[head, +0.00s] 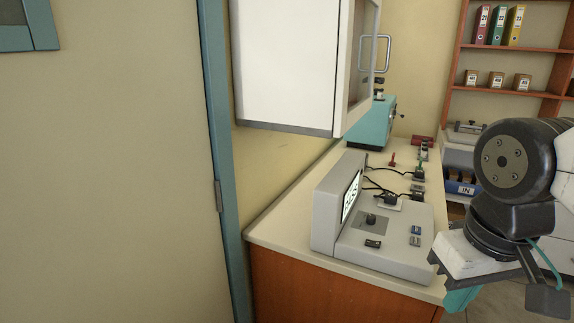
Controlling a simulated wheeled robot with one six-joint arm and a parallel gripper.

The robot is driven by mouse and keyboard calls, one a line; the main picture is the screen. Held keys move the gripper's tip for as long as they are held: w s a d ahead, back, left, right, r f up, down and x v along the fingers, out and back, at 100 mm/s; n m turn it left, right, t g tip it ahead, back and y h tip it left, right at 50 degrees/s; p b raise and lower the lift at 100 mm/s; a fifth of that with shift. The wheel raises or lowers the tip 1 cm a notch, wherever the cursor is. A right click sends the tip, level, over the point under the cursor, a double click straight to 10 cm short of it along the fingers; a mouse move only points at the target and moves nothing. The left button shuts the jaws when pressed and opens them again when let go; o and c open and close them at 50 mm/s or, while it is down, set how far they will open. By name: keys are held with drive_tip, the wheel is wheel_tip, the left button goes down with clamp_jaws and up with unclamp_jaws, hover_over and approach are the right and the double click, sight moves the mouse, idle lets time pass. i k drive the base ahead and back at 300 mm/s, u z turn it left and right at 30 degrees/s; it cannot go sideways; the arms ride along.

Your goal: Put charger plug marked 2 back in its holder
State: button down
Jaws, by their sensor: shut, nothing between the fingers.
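Several small dark plugs or connectors are on the bench behind the grey console, with black cables. One dark plug (390,198) sits on a pale plate right behind the console. Another dark piece (417,190) lies to its right, and a dark piece with a green top (420,171) stands farther back. Their number marks are too small to read, so I cannot tell which is plug 2 or which is its holder. My gripper (461,299) shows partly at the lower right, beside the bench's right edge. It is shut and empty, apart from the plugs.
The grey console (385,245) with a tilted screen fills the near bench top (285,222). A white wall cabinet (290,60) overhangs the bench's left side. A teal device (372,125) stands at the back. A shelf (510,48) with binders is behind right.

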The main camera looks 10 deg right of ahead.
sight(389, 199)
drive_tip(key=z, duration=2.95)
drive_tip(key=i, duration=1.45)
drive_tip(key=u, duration=4.6)
drive_tip(key=k, duration=0.25)
drive_tip(key=z, duration=0.8)
